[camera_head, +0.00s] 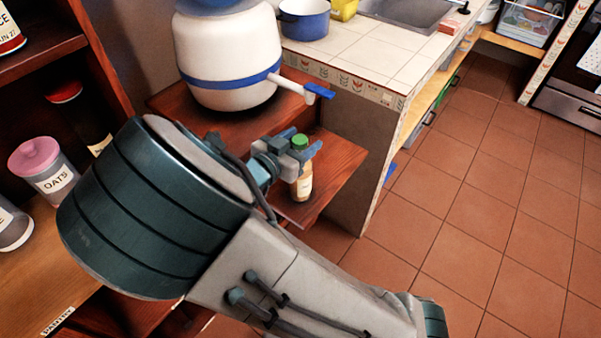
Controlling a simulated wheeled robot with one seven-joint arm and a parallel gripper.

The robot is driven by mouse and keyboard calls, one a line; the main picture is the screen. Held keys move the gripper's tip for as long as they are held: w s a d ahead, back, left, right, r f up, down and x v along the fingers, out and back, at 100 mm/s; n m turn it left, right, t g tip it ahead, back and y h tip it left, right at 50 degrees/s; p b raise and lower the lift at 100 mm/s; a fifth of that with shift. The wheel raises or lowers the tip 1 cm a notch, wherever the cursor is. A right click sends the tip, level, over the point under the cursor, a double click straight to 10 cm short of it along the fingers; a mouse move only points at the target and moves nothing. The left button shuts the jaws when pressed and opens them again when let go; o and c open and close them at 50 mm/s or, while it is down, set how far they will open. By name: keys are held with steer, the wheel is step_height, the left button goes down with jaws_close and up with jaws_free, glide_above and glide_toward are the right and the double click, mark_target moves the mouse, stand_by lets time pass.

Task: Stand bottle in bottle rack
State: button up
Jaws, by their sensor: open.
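A small bottle (305,185) with a green cap and a pale label stands upright on a low wooden shelf (338,163) below the big water dispenser. My gripper (302,150) is open at the top of the bottle, with its fingers on either side just below the green cap. I cannot tell whether the fingers touch the bottle. My arm fills the middle and bottom of the view and hides part of the shelf. I cannot make out a bottle rack.
A white dispenser (228,60) with a blue band and a tap (305,90) stands behind the gripper. A tiled counter (375,60) with a blue pot (304,20) is behind it. Jars, one an oats jar (55,185), line the left shelves. The tiled floor (480,210) at right is clear.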

jaws_close()
steer(key=shift+r, duration=0.2)
